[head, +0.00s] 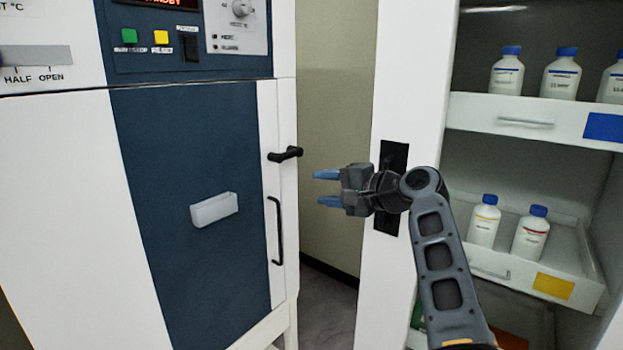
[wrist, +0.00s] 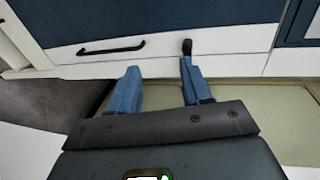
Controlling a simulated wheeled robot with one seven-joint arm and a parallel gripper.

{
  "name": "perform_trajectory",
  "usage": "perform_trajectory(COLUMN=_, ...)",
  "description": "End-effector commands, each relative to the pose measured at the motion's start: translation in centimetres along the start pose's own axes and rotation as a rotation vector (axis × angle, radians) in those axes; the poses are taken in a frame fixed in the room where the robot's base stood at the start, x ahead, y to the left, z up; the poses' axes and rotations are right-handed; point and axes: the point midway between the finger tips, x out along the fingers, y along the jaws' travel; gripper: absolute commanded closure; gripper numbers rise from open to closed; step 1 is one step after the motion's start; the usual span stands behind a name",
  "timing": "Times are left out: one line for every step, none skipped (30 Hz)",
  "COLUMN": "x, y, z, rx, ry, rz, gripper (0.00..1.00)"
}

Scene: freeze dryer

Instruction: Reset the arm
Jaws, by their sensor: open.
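My gripper (head: 328,188) is open and empty, with its two blue fingers apart and pointing left toward the freeze dryer's right edge. Its fingers also show in the wrist view (wrist: 158,88), apart with nothing between them. The freeze dryer (head: 180,180) is white with a dark blue front panel, and its door looks shut. A black latch handle (head: 285,154) sticks out at its right edge, left of and above my fingertips, apart from them in the head view. In the wrist view the latch (wrist: 187,47) lies just beyond one fingertip; I cannot tell the gap.
A long black door handle (head: 277,230) is below the latch. A white box-like holder (head: 214,209) is on the blue panel. Right, an open cabinet (head: 530,122) holds white bottles with blue caps on shelves. A white upright panel (head: 400,120) stands close behind my gripper.

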Motion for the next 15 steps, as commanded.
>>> perform_trajectory(x=-0.2, y=0.9, z=0.0, rx=-0.004, ry=0.012, rz=0.006, gripper=0.52)
perform_trajectory(x=-0.3, y=1.4, z=-0.1, rx=-0.006, ry=0.019, rz=0.009, gripper=0.52)
perform_trajectory(x=-0.4, y=2.2, z=-0.1, rx=-0.01, ry=0.029, rz=0.015, gripper=0.52)
perform_trajectory(x=-0.6, y=2.9, z=-0.1, rx=-0.014, ry=0.037, rz=0.021, gripper=0.52)
perform_trajectory(x=-0.7, y=3.4, z=-0.1, rx=-0.018, ry=0.045, rz=0.025, gripper=0.52)
perform_trajectory(x=-0.9, y=4.4, z=-0.1, rx=-0.025, ry=0.059, rz=0.032, gripper=0.52)
perform_trajectory(x=-1.1, y=5.1, z=-0.1, rx=-0.029, ry=0.068, rz=0.037, gripper=0.52)
perform_trajectory(x=-1.3, y=6.0, z=-0.1, rx=-0.034, ry=0.078, rz=0.044, gripper=0.52)
perform_trajectory(x=-1.6, y=7.0, z=-0.1, rx=-0.042, ry=0.094, rz=0.052, gripper=0.52)
perform_trajectory(x=-1.9, y=8.0, z=-0.1, rx=-0.048, ry=0.105, rz=0.06, gripper=0.52)
perform_trajectory(x=-2.1, y=8.9, z=0.0, rx=-0.055, ry=0.117, rz=0.068, gripper=0.52)
perform_trajectory(x=-2.6, y=10.2, z=0.1, rx=-0.065, ry=0.135, rz=0.078, gripper=0.52)
perform_trajectory(x=-2.9, y=11.3, z=0.2, rx=-0.074, ry=0.148, rz=0.088, gripper=0.52)
perform_trajectory(x=-3.4, y=12.4, z=0.3, rx=-0.083, ry=0.164, rz=0.098, gripper=0.52)
perform_trajectory(x=-4.0, y=14.1, z=0.5, rx=-0.097, ry=0.185, rz=0.113, gripper=0.52)
